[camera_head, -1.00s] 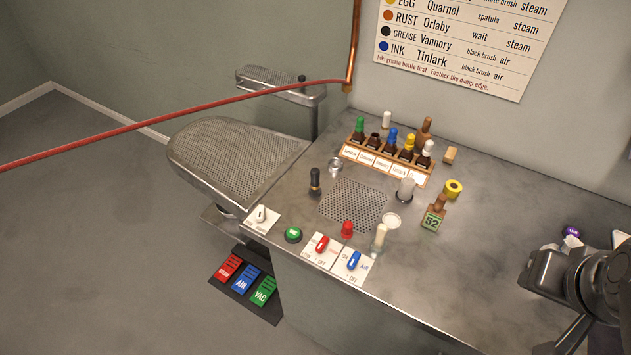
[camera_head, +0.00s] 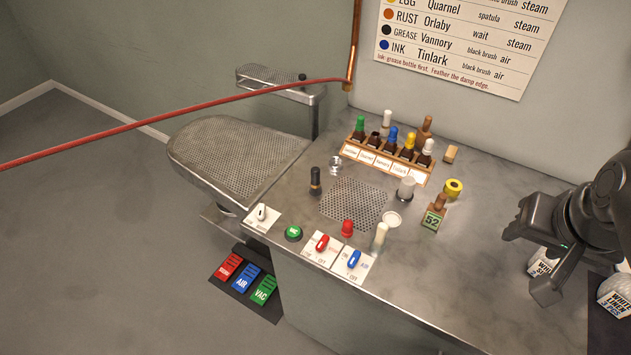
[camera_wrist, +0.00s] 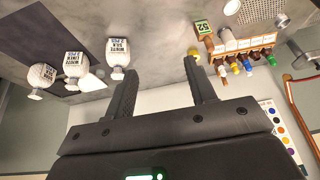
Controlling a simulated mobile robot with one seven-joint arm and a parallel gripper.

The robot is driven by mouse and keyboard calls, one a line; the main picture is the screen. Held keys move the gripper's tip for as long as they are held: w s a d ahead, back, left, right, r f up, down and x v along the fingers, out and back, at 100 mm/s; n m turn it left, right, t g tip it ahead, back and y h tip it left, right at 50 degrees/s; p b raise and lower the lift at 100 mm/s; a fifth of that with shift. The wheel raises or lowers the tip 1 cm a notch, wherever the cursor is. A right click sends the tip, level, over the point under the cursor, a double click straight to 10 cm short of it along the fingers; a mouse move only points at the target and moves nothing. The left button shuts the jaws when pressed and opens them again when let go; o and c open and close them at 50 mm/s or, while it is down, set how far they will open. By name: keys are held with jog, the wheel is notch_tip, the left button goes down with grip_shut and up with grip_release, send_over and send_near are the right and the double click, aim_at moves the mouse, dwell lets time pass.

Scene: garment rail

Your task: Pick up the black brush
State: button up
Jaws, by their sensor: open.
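The likely black brush (camera_head: 315,181) is a small, dark upright piece with a pale band. It stands on the grey worktop, left of the perforated grating, in the head view. I cannot make it out in the wrist view. My gripper (camera_head: 528,262) is at the right of the head view, above the worktop and well to the right of the brush. In the wrist view my gripper (camera_wrist: 161,72) has its two fingers spread apart, with nothing between them.
A rack of bottles (camera_head: 385,162) stands behind the grating (camera_head: 353,203). White labelled bags (camera_wrist: 117,55) are near my gripper. Switches (camera_head: 338,256) line the front edge.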

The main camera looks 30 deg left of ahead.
jog(key=w+a+r+n+g, duration=0.1)
jog(key=w+a+g, duration=0.1)
jog(key=w+a, duration=0.7)
jog(key=n+g, duration=0.2)
jog(key=g, duration=0.1)
send_near(315, 180)
jog(key=shift+w+a+h, duration=0.3)
jog(key=shift+w+a, duration=0.05)
jog(key=shift+a, duration=0.05)
jog(key=shift+a+f, duration=0.15)
jog(key=shift+f, duration=0.25)
notch_tip(315, 180, down, 10)
jog(key=shift+w+f, duration=0.1)
jog(key=shift+f, duration=0.1)
jog(key=c, duration=1.1)
